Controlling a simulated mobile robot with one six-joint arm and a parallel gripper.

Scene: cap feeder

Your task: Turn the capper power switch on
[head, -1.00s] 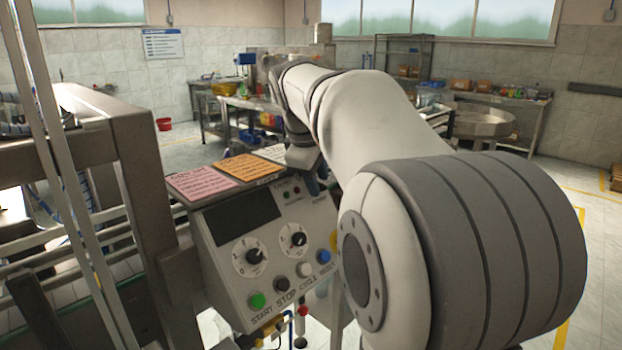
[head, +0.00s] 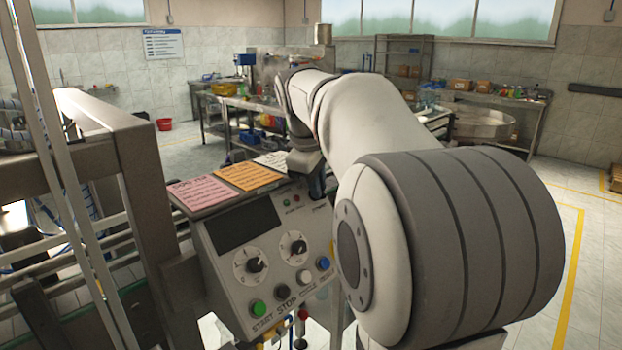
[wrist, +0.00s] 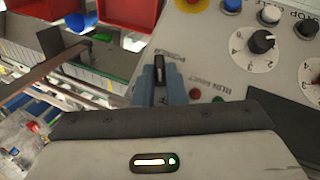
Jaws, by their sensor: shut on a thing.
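The capper control panel (head: 222,285) is a sloped grey box with dials and buttons, in the middle of the head view. The power switch (wrist: 159,70) is a small black knob with a pale line, beside the POWER lettering in the wrist view. My gripper (wrist: 158,84) has its blue-grey fingers on either side of the switch and is shut on it. In the head view my gripper (head: 317,184) is at the panel's upper right corner, where it and my arm hide the switch.
The panel also carries two dials (head: 256,265), a green START button (head: 258,307), a blue button (head: 323,263) and a dark display (head: 243,226). Pink and orange notes (head: 247,177) lie along its top. A metal frame (head: 140,190) stands close on the left. Red bins (wrist: 130,10) show beyond the panel.

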